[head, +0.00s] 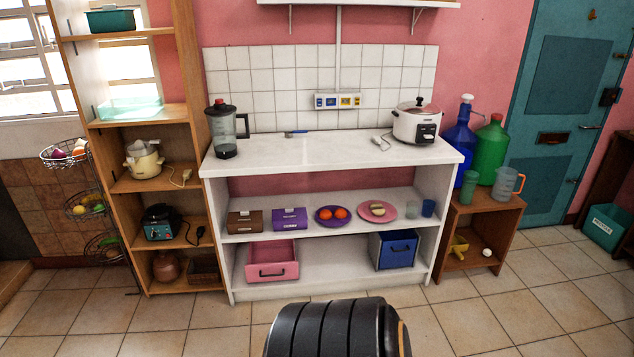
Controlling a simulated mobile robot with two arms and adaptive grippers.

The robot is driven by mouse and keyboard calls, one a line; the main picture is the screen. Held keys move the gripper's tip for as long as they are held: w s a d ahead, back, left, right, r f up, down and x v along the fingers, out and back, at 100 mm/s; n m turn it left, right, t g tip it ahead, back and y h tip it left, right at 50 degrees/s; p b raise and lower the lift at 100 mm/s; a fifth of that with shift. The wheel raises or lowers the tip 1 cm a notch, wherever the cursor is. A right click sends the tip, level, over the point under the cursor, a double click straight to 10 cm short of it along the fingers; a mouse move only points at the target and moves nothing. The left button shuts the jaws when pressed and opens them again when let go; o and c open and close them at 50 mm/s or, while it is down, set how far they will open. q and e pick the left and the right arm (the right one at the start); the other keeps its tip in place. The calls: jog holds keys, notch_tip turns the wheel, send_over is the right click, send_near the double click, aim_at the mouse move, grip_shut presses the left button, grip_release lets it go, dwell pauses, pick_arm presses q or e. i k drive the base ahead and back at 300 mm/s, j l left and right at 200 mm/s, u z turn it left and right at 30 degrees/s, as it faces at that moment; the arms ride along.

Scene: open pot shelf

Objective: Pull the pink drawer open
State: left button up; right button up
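The pink drawer (272,271) is at the left of the bottom level of the white shelf unit (330,274). Its front has a dark handle (271,274) and faces me. Part of its open inside shows behind the front. I cannot tell how far out it stands. Neither of my grippers is in view. A dark ribbed part of my own body shows at the bottom middle, apart from the drawer in the picture.
A blue drawer (399,252) is at the right of the same level. Boxes and plates of food stand on the level above. A wooden shelf (153,184) is close on the left, a wooden stand (486,222) on the right. Tiled floor in front is clear.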

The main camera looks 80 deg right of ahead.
aim_at(268, 260)
jog(key=l+z, duration=0.1)
jog(key=z, duration=2.15)
